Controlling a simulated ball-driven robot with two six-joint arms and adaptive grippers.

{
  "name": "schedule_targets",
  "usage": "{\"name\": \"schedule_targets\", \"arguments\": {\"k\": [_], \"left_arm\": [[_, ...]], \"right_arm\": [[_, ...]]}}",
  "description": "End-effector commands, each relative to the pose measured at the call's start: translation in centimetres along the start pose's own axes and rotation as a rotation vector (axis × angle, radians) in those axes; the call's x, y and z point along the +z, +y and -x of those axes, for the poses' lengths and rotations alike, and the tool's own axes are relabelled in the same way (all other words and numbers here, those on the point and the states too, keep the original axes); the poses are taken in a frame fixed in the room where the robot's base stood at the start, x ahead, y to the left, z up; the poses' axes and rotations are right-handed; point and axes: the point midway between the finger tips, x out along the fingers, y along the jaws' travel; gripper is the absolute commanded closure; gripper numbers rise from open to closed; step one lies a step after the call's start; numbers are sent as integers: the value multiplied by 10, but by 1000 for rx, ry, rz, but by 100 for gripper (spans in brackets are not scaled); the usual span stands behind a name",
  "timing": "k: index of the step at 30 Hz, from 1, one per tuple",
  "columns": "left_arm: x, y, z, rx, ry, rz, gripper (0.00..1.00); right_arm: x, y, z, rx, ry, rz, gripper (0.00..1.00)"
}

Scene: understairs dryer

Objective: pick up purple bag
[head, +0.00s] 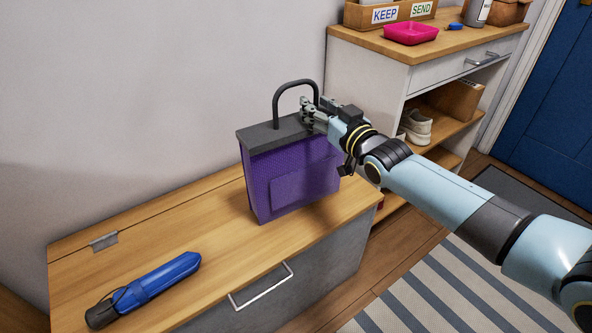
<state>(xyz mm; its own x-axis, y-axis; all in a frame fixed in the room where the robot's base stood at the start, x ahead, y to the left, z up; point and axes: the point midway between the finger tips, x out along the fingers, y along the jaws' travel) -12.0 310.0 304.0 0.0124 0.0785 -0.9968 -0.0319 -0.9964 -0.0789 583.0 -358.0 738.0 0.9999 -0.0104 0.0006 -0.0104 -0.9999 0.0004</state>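The purple bag (292,178) stands upright on a wooden-topped cabinet, against the wall. It has a dark grey top and a black arched handle (278,100). My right gripper (311,108) comes in from the right and is at the right leg of the handle, just above the bag's top. Its fingers overlap the handle leg in the head view, and I cannot tell whether they are closed on it. My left gripper is not in view.
A folded blue umbrella (154,283) lies on the cabinet top (215,235), left of the bag. A white shelf unit (365,82) behind holds a pink tray (411,33), a KEEP/SEND box (354,14) and shoes (417,124). A striped rug (440,290) covers the floor.

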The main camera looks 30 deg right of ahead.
Motion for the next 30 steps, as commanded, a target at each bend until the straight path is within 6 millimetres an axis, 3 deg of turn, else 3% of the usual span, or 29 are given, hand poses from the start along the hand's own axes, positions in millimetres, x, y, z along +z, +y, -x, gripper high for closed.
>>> {"name": "schedule_targets", "arguments": {"k": [3, 10, 19, 30], "left_arm": [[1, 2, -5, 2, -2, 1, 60], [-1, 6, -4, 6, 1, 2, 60], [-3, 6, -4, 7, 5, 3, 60], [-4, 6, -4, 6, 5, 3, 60]], "right_arm": [[2, 0, -10, 0, -2, -2, 62], [0, 0, -12, 0, -2, -1, 62], [0, 0, -11, 0, -2, -1, 100], [0, 0, -11, 0, -2, -1, 100]]}}
